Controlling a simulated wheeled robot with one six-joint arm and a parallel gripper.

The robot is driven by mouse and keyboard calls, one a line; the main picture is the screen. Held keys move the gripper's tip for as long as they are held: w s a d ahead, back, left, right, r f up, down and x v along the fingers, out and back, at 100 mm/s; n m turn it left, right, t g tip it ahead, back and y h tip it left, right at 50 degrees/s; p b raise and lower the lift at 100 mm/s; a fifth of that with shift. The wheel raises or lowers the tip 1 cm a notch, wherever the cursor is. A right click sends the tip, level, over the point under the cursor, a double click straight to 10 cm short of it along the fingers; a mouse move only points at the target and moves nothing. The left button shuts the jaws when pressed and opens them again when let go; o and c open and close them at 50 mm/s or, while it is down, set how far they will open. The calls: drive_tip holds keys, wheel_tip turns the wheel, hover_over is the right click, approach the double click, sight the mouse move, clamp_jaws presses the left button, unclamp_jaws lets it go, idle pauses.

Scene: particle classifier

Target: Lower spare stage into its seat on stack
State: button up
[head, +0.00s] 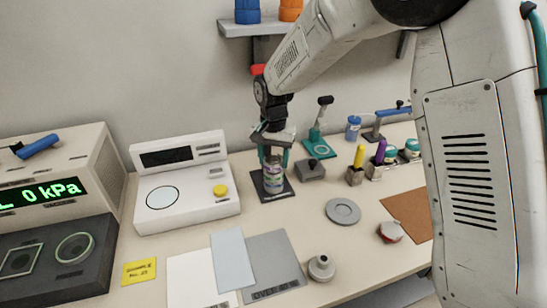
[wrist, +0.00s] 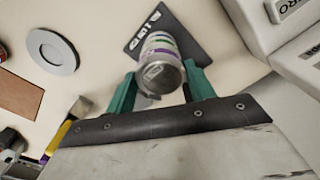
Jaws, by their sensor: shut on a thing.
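My gripper (head: 273,155) has its teal fingers closed around the top of a banded metal cylinder; the wrist view shows the fingers (wrist: 160,88) on either side of it. The held spare stage looks like the silver-topped piece (wrist: 160,76) between the fingers. The stack (head: 273,180), with coloured bands, stands upright below, on a dark labelled base plate (head: 263,195). The held piece and the stack line up closely in both views. I cannot tell whether they touch or a gap remains, since the fingers and the piece itself hide the joint.
A white instrument with a yellow knob (head: 220,190) stands left of the stack. A grey block (head: 311,170) stands close to its right. A grey ring (head: 342,211) and a small metal fitting (head: 321,268) lie nearer the front. A wall shelf (head: 262,28) hangs above.

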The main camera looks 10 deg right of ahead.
drive_tip(key=shift+f, duration=0.4)
drive_tip(key=o, duration=1.1)
drive_tip(key=shift+o, duration=0.2)
wheel_tip(320, 180, up, 7)
drive_tip(key=shift+f, duration=0.1)
drive_tip(key=shift+r, duration=0.45)
drive_tip(key=s+d+r+n, duration=0.1)
drive_tip(key=s+d+r, duration=0.2)
drive_tip(key=s, duration=0.9)
drive_tip(key=s+d+r+n+t, duration=0.1)
drive_tip(key=s+d+r+n, duration=0.1)
drive_tip(key=s+d, duration=0.7)
drive_tip(key=s+d+r+n, duration=0.1)
drive_tip(key=s+d+r, duration=0.4)
drive_tip(key=s, duration=1)
drive_tip(key=shift+s+d, duration=0.15)
drive_tip(key=shift+d, duration=0.9)
